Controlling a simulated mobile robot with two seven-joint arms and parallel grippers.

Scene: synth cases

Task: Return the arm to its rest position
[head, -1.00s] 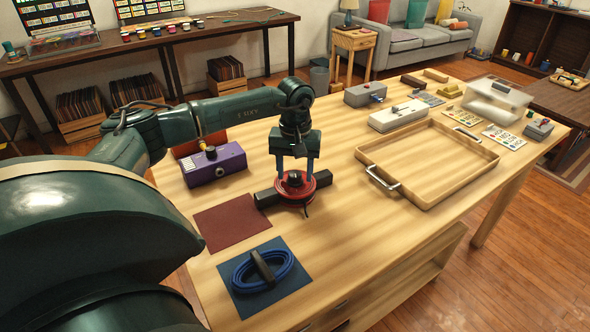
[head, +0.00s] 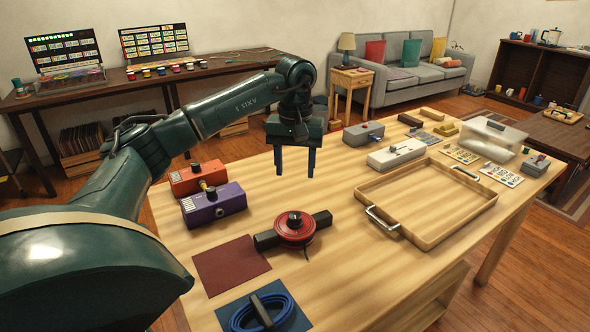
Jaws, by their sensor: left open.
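My left gripper (head: 295,164) is open and empty, with its two blue fingers pointing down, apart from the table below. It hangs above the back part of the wooden table (head: 345,262). A red round device with a black knob and a black bar (head: 294,228) lies on the table below and in front of the gripper, not touching it. My left arm (head: 215,110) comes in from the left, raised and bent at the elbow. My right gripper is not in view.
Left of the gripper stand a purple box (head: 214,204) and an orange box (head: 196,178). In front lie a dark red mat (head: 230,265) and a coiled blue cable (head: 264,310). A wooden tray (head: 425,204) and a white device (head: 396,154) are at right.

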